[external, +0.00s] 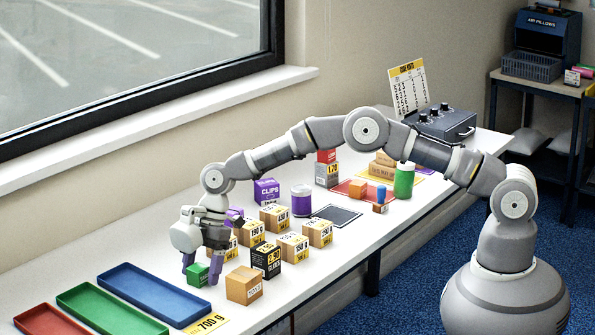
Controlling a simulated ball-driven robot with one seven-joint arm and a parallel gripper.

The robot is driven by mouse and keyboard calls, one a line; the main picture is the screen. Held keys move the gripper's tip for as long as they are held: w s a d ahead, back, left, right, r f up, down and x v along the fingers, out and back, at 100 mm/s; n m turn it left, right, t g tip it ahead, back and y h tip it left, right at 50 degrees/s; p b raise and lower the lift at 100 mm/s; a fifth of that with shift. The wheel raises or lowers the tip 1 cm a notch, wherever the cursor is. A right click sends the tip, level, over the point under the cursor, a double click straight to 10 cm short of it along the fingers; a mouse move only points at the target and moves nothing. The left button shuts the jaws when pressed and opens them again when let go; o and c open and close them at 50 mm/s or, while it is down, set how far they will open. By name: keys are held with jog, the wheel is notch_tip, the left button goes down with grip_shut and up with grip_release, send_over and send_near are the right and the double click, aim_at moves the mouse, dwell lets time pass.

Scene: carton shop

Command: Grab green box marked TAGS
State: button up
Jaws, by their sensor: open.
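A small green box (198,275) sits on the white table near the trays. Its marking is too small to read for certain. My gripper (202,268) points down over it, open, with one purple finger at its left and the other at its right. The fingertips reach down about the box's height. I cannot tell whether they touch it. The gripper hides part of the box's top.
A black box (266,259) and several tan boxes (243,285) stand close to the right. Blue (153,293), green (105,311) and red (50,322) trays lie at the left front. A purple box (266,191) and a purple-banded jar (301,200) stand farther back.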

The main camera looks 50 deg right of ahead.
jog(key=c, duration=1.1)
